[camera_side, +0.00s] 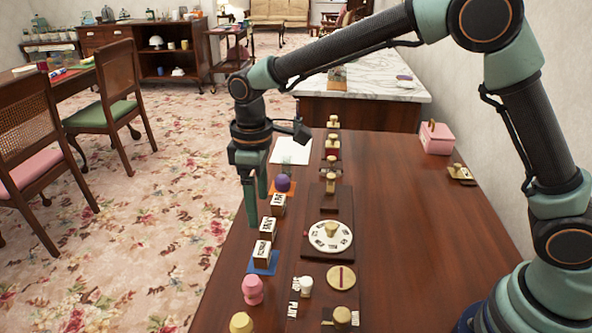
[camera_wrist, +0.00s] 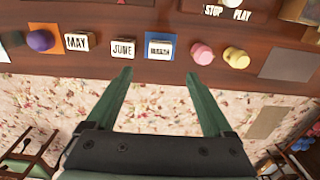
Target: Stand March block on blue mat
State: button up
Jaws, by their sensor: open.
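The blue mat (camera_side: 264,266) lies near the table's left edge; it also shows in the wrist view (camera_wrist: 173,41). A white-faced block (camera_side: 263,250) with dark lettering sits on it and shows in the wrist view (camera_wrist: 158,48). Its word is small and may read MARCH; I cannot tell for sure. My gripper (camera_side: 256,210) is open and empty, hanging by the table's left edge, pointing down. In the wrist view its fingertips (camera_wrist: 159,75) are apart from the block, which appears beyond the gap between them.
A JUNE block (camera_wrist: 123,48) and MAY block (camera_wrist: 78,42) stand beside the mat in a row. A purple ball (camera_wrist: 40,40) is on an orange mat. Pink (camera_side: 252,290) and yellow (camera_side: 241,322) pieces stand on the other side. A white dial (camera_side: 331,236) is farther right.

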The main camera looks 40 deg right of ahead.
jog(key=s+d+r+m+t, duration=0.3)
jog(key=s+d+r+m, duration=0.15)
jog(key=d+r, duration=0.55)
jog(key=s+d+m+t, duration=0.2)
jog(key=s+d+m, duration=0.2)
jog(key=s+d, duration=0.5)
jog(key=shift+s+d+r+t, duration=0.2)
jog(key=shift+s+r+t, duration=0.1)
jog(key=shift+s, duration=0.4)
